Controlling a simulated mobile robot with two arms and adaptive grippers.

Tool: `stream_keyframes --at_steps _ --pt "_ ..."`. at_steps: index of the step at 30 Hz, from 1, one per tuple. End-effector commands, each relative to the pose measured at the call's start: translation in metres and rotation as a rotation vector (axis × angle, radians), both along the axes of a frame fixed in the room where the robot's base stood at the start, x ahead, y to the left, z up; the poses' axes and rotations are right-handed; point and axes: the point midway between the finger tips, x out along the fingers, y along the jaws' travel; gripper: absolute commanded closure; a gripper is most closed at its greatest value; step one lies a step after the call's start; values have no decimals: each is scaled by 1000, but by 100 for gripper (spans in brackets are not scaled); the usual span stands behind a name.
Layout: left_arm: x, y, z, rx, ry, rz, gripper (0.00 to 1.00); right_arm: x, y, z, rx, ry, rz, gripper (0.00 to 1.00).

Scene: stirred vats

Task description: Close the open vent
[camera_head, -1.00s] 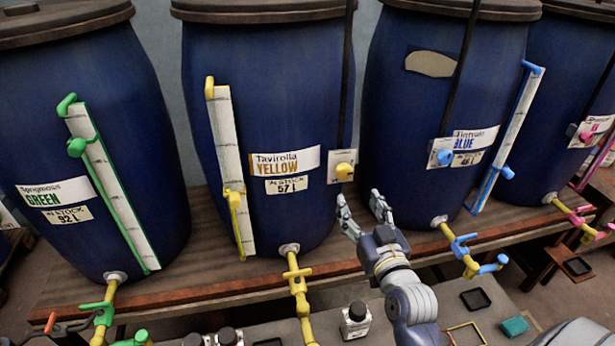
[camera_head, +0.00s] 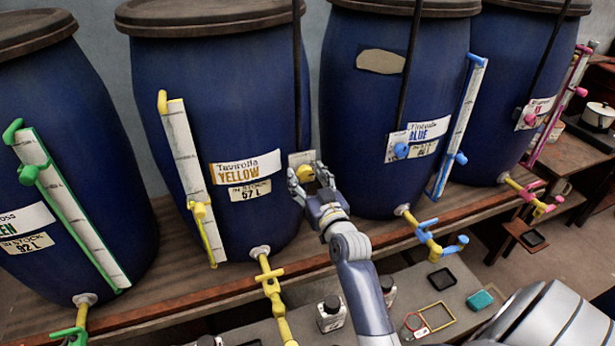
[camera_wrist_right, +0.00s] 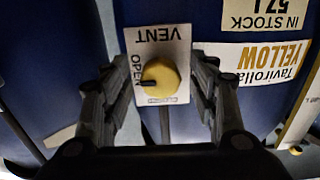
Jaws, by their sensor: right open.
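The yellow vent knob (camera_head: 305,173) sits on a small white plate on the right side of the yellow vat (camera_head: 215,90). In the right wrist view the knob (camera_wrist_right: 160,77) is round, and its dark pointer points left at the word OPEN on the VENT plate (camera_wrist_right: 158,45), which appears upside down. My right gripper (camera_head: 311,174) is open, with its fingers on either side of the knob in the head view; in the wrist view its fingers (camera_wrist_right: 158,95) stand apart from the knob on both sides. My left gripper is not in view.
The blue vat (camera_head: 385,110) has its own blue vent knob (camera_head: 401,150). The green vat (camera_head: 70,150) stands at left. Yellow tap pipework (camera_head: 270,283) projects below the yellow vat.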

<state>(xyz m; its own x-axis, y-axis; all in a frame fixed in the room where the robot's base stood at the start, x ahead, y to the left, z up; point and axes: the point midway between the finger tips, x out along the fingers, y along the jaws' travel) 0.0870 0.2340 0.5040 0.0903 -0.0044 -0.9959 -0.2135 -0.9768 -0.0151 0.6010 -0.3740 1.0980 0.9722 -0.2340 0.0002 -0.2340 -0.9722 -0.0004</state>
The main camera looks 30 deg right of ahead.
Motion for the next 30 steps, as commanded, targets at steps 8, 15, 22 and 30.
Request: stream_keyframes --at_steps 8,15,22,30 --pt "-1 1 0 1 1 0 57 0 0 0 0 0 0 71" --pt "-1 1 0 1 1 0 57 0 0 0 -1 1 0 90" --pt "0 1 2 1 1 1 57 0 0 0 -36 10 0 90" --pt "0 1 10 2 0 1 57 0 0 1 -191 48 2 90"
